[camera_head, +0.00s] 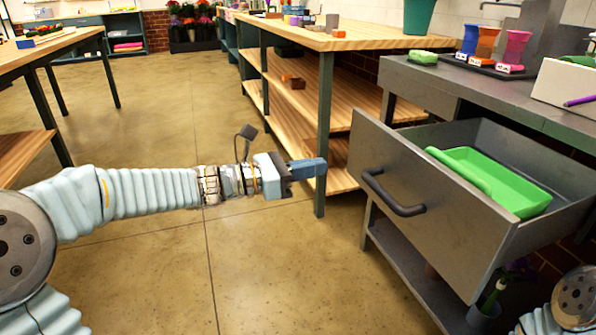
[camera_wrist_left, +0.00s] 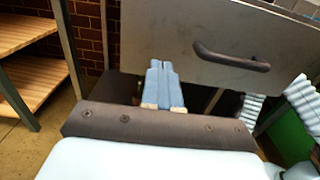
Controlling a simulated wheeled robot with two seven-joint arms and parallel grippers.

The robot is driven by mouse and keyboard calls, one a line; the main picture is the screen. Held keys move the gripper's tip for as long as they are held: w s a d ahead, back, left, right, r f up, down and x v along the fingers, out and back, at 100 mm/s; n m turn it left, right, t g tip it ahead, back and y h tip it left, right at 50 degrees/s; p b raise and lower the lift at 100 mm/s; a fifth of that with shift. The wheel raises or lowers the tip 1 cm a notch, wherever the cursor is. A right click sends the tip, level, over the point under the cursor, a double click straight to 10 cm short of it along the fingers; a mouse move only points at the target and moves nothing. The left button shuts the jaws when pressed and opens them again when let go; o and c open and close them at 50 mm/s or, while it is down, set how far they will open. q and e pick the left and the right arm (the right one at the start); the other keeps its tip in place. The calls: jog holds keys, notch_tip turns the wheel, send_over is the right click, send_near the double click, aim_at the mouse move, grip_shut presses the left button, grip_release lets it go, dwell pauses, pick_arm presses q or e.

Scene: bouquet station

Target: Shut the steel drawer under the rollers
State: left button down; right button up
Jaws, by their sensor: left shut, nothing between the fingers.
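The steel drawer (camera_head: 440,215) stands pulled out from under the grey counter, with a green tray (camera_head: 500,180) inside it. Its dark bar handle (camera_head: 393,195) is on the front panel. My left gripper (camera_head: 322,168) is shut and empty, to the left of the drawer front, and apart from the handle in the head view. In the left wrist view the shut fingers (camera_wrist_left: 160,68) point towards the left part of the drawer front (camera_wrist_left: 200,30), with the handle (camera_wrist_left: 230,57) to their right. My right gripper is not in view.
A wooden shelf table (camera_head: 320,40) stands behind my left gripper, one leg close to it. The grey counter (camera_head: 440,82) holds colourful cups and a white box (camera_head: 568,88). A lower shelf (camera_head: 405,265) lies under the drawer. The floor at centre is clear.

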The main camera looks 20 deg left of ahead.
aim_at(364, 159)
pick_arm(q)
jog(key=x, duration=0.8)
jog(key=shift+w+d, duration=0.1)
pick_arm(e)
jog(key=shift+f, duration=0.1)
